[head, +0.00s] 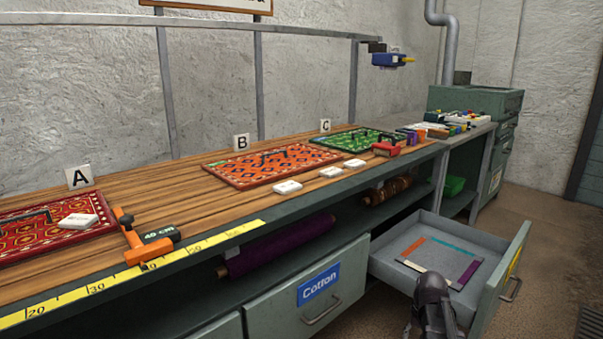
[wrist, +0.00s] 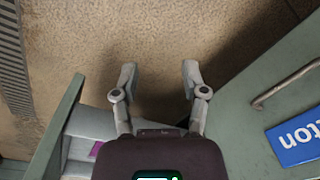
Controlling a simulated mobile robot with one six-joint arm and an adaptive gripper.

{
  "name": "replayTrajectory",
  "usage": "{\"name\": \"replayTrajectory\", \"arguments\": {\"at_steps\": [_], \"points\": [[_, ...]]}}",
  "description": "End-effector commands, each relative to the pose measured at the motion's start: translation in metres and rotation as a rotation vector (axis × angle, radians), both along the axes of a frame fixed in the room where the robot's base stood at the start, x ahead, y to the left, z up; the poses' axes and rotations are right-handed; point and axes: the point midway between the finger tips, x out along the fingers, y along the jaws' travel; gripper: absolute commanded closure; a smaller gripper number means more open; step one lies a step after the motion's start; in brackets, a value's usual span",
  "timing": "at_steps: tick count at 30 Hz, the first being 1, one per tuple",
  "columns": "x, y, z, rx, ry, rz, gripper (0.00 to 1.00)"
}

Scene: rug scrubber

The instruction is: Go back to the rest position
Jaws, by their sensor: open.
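My gripper (wrist: 158,80) is open and empty in the wrist view, its two grey fingers spread above the brown floor. In the head view, a dark part of my arm shows at the bottom, in front of the near side of the open drawer (head: 385,262). The fingers cannot be made out there. In the wrist view the drawer (wrist: 65,130) is at the lower left and the closed cotton drawer (wrist: 240,95) is at the right, both apart from the fingertips.
The long workbench (head: 170,195) holds rugs marked A (head: 30,240), B (head: 270,177) and C (head: 360,146). An orange clamp-like tool (head: 140,250) stands near its front edge. The open drawer sticks out into the floor space. A floor grate (head: 590,325) is at right.

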Motion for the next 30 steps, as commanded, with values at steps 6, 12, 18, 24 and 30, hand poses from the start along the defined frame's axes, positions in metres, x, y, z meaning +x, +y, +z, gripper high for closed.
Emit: {"name": "replayTrajectory", "arguments": {"at_steps": [6, 12, 18, 24, 30], "points": [[-0.032, 0.067, -0.003, -0.021, 0.003, 0.099, 0.43], [-0.057, 0.110, -0.005, -0.036, 0.004, 0.170, 0.43], [-0.075, 0.137, -0.006, -0.049, 0.003, 0.219, 0.43], [-0.085, 0.152, 0.004, -0.056, 0.002, 0.248, 0.43], [-0.085, 0.151, 0.025, -0.055, 0.003, 0.247, 0.43]]}}
